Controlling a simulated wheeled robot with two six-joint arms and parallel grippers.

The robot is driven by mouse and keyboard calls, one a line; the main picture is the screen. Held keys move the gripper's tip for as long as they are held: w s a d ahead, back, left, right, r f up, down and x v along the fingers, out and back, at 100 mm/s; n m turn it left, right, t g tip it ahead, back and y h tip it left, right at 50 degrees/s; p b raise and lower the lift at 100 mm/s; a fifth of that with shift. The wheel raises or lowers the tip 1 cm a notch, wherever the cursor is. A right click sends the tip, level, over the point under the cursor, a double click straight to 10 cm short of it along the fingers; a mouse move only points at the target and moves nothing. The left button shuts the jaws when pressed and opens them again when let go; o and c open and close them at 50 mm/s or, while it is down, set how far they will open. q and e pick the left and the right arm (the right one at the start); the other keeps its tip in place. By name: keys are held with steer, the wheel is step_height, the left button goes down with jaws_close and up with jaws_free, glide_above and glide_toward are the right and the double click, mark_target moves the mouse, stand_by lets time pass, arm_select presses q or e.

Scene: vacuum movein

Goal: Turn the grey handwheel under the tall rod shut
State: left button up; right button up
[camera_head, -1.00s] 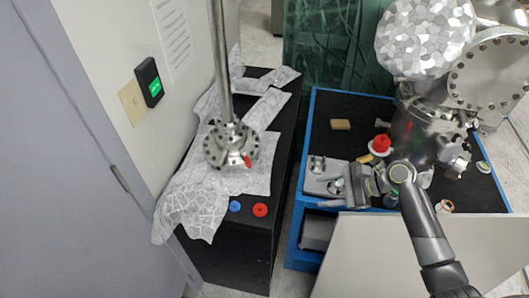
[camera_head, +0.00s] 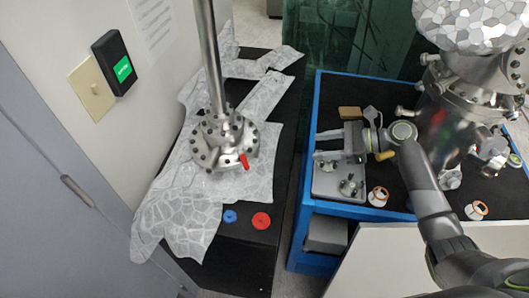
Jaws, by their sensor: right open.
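The tall rod (camera_head: 208,55) stands at the left and rises out of the top of the picture. Under it is a grey round bolted metal body (camera_head: 224,140), with a small red lever (camera_head: 244,161) at its front. I cannot clearly pick out a separate grey handwheel from this body. My right gripper (camera_head: 325,145) is open and empty, pointing left over the blue-edged cart. It is well to the right of the rod, apart from it, across a gap. My left gripper is not in view.
Crinkled foil (camera_head: 180,210) lies around the rod's foot on a black bench (camera_head: 262,238), with blue (camera_head: 230,216) and red (camera_head: 261,221) discs at its front. The blue-edged cart (camera_head: 309,165) holds a grey plate (camera_head: 335,187) and a wooden block (camera_head: 350,113). A wall stands left.

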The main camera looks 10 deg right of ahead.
mark_target(258, 154)
steer(key=p+x, duration=0.1)
steer(key=x, duration=0.7)
steer(key=p+x, duration=0.1)
steer(key=x, duration=0.8)
steer(key=shift+s+a+r, duration=0.15)
steer(key=shift+s+a, duration=0.05)
steer(key=shift+a, duration=0.05)
steer(key=shift+c, duration=0.2)
steer(key=c, duration=0.9)
steer(key=shift+r+m+g+y+p, duration=0.3)
steer(key=shift+m+g+p, duration=0.15)
steer(key=shift+p, duration=0.5)
steer(key=shift+w+f+m+g+p, duration=0.1)
steer(key=shift+f+m+g+p, duration=0.1)
steer(key=shift+m+g+p, duration=0.35)
steer(key=shift+f+m+g+y, duration=0.1)
steer(key=shift+m+g+y, duration=0.2)
steer(key=shift+m, duration=0.6)
steer(key=o, duration=0.9)
